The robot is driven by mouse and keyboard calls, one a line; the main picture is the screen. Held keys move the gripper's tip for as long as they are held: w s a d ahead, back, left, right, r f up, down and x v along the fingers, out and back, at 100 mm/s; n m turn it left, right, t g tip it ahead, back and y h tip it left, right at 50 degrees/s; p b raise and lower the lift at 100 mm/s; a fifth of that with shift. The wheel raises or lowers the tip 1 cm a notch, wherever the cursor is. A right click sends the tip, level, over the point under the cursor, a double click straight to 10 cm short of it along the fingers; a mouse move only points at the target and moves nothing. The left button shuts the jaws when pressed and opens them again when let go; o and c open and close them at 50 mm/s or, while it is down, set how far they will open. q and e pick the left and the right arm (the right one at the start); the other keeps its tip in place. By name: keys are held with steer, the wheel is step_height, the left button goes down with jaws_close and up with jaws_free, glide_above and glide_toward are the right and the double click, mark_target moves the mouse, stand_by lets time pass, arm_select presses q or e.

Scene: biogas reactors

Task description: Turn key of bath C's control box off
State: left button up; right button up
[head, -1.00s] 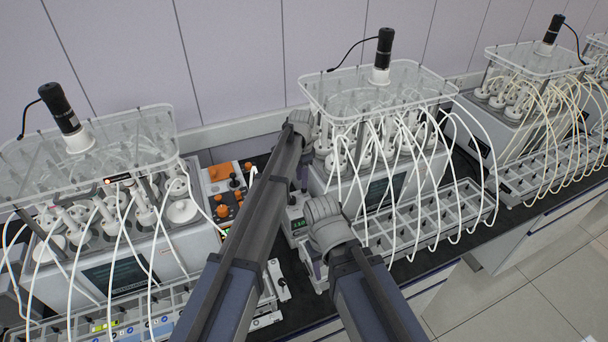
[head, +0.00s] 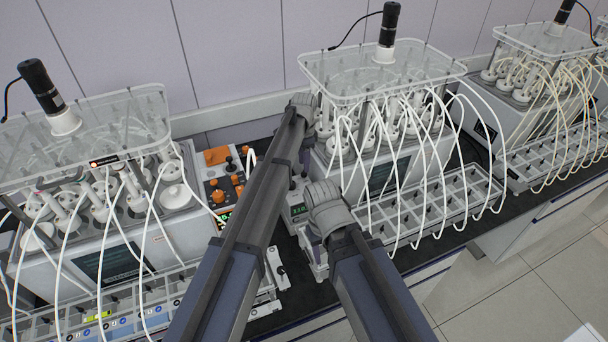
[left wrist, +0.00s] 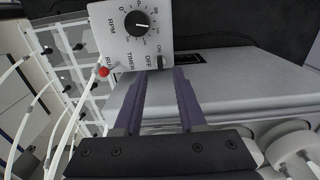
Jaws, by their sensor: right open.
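In the left wrist view, a white control box (left wrist: 125,32) hangs at the top, seen turned. It has a black dial marked RPM, TIMER and RUN lettering, a red lamp (left wrist: 104,71) and a dark key or switch (left wrist: 160,62) by ON and OFF. My left gripper (left wrist: 160,73) has its two fingers apart, tips close to the box's lower edge by that key. I cannot tell whether they touch it. In the head view my left arm reaches toward the middle bath (head: 382,165), and its fingers are hidden. My right gripper is hidden below its wrist.
Another bath (head: 120,270) stands at left and one (head: 510,115) at right, with clear tops, stirrer motors and white tubes. A panel with orange knobs (head: 222,185) and a device with a green display (head: 298,209) lie between the left and middle baths. Compartment trays (head: 440,205) line the front.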

mark_target(304, 174)
arm_select(q)
steer(key=shift+f+b, duration=1.5)
steer(key=shift+f, duration=0.5)
steer(key=shift+c, duration=0.2)
jaws_close()
